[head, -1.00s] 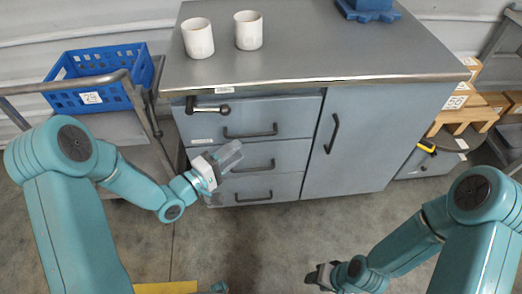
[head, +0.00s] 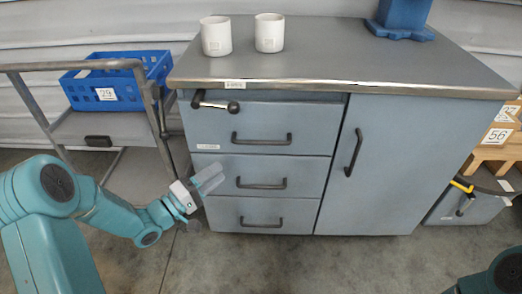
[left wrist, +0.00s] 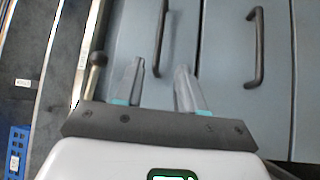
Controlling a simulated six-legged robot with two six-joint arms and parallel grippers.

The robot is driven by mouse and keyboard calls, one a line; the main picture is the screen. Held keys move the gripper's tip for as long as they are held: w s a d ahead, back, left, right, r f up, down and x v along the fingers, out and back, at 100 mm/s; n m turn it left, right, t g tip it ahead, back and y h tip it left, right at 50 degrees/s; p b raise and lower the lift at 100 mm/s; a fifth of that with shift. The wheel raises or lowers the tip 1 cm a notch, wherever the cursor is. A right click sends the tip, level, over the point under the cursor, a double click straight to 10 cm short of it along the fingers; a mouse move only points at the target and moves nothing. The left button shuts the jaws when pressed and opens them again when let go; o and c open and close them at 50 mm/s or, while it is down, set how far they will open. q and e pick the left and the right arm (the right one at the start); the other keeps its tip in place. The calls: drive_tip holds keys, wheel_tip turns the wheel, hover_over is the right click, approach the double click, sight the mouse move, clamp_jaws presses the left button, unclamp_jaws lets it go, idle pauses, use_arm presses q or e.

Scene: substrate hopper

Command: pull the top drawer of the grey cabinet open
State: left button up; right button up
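The grey cabinet (head: 420,150) stands ahead with a column of drawers on its left. The top drawer (head: 310,120) looks shut, and its dark bar handle (head: 262,138) is free. A dark lever with a ball end (head: 215,104) lies roughly level across the drawer's upper left. My left gripper (head: 210,179) is empty, its clear fingers apart, in front of the drawers' left side. In the left wrist view, the top drawer's handle (left wrist: 161,38) lies beyond the gap between the fingertips (left wrist: 160,70), not touched. My right gripper is out of view.
Two white cups (head: 243,35) and a blue object (head: 403,18) stand on the cabinet top. A cart with a blue crate (head: 118,82) is at the left. Boxes and a wooden pallet (head: 495,150) are at the right. The floor in front is clear.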

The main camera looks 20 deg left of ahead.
sight(256, 144)
use_arm(q)
drive_tip(key=b+x, duration=0.3)
drive_tip(key=x, duration=1.3)
clamp_jaws()
